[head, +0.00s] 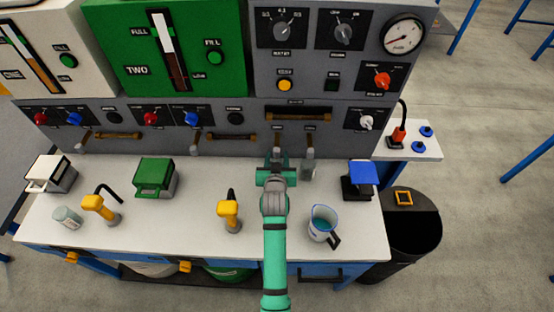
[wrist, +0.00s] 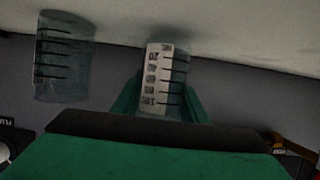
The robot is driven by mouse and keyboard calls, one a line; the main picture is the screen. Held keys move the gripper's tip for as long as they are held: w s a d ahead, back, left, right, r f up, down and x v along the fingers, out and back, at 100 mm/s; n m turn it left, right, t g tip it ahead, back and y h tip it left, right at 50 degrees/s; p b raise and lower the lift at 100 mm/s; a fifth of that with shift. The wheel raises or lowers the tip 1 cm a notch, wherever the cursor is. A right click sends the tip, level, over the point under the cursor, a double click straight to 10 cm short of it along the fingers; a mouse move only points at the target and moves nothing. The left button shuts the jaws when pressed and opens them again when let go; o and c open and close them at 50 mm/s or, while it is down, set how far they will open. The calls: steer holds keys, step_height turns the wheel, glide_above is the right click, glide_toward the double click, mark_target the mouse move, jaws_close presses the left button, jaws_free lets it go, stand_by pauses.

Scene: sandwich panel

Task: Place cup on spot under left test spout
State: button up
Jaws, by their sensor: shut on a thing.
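My gripper (head: 276,172) is at the foot of the grey panel, in front of the left test spout (head: 277,140). In the wrist view my gripper (wrist: 160,105) is shut on a clear cup (wrist: 165,75) with a white marked scale, one green finger on each side. In the head view this cup is mostly hidden by my gripper. A second clear cup (wrist: 65,55) with dark marks stands beside it; in the head view this cup (head: 308,170) is under the right test spout. The spot is hidden, and I cannot tell whether the held cup touches the white top.
A pitcher (head: 322,224) with blue-green liquid stands right of my arm, and a yellow-headed tool (head: 229,212) left of it. A blue-topped device (head: 361,180) is farther right. Another clear cup (head: 67,218) is at the far left. The panel (head: 230,145) blocks the back.

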steer(key=shift+s+f, duration=0.1)
steer(key=shift+f, duration=0.3)
steer(key=shift+f, duration=0.1)
steer(key=o, duration=1)
steer(key=shift+o, duration=0.2)
